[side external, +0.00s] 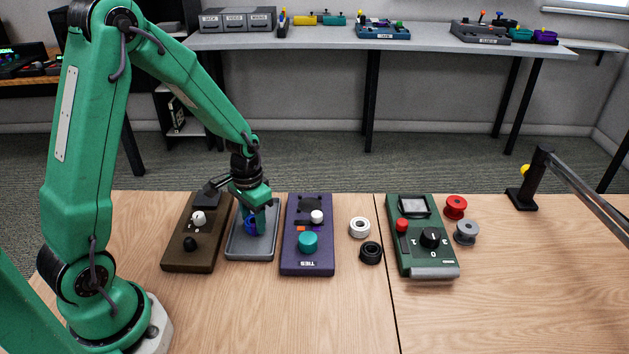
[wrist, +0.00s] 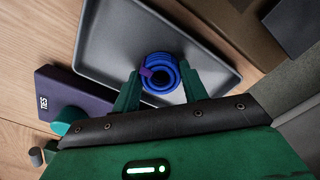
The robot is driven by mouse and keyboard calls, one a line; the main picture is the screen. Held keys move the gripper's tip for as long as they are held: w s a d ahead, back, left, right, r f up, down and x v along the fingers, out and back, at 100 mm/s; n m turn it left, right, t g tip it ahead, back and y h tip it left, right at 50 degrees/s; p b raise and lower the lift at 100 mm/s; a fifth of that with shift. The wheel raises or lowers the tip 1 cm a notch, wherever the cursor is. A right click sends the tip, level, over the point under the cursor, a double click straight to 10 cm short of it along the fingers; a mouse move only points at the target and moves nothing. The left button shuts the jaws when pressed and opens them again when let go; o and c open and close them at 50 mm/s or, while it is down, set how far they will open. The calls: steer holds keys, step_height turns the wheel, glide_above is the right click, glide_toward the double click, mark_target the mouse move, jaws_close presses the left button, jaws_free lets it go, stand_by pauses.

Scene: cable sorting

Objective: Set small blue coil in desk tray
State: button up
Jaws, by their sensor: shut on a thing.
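The small blue coil (wrist: 160,76) is between the two green fingers of my gripper (wrist: 160,92) in the wrist view. It has a purple band on its left side. In the side view the coil (side external: 250,224) shows partly behind a finger of my gripper (side external: 258,222). My gripper is shut on it, over the grey desk tray (side external: 252,250). The tray (wrist: 105,45) lies under the coil in the wrist view, with its flat floor otherwise empty. I cannot tell whether the coil touches the tray floor.
A dark brown box (side external: 185,250) with knobs stands left of the tray. A purple box (side external: 307,262) marked TIES stands close on its right. Further right are a white coil (side external: 359,228), a black coil (side external: 370,252), a green device (side external: 425,255), a red spool (side external: 455,207) and a grey spool (side external: 466,232).

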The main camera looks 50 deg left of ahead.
mark_target(253, 220)
steer(key=o, duration=1.1)
steer(key=shift+r, duration=0.15)
step_height(253, 220, up, 12)
stand_by(0.6)
steer(key=shift+s+d+r+t, duration=0.95)
steer(key=shift+s+d+r, duration=0.3)
steer(key=shift+s+r, duration=0.8)
steer(key=shift+s+d+r+t, duration=1.05)
steer(key=shift+s+r, duration=0.55)
steer(key=shift+s, duration=0.7)
steer(key=shift+s+d+r+t, duration=0.8)
steer(key=shift+s+d+r, duration=0.6)
steer(key=shift+s+r, duration=0.65)
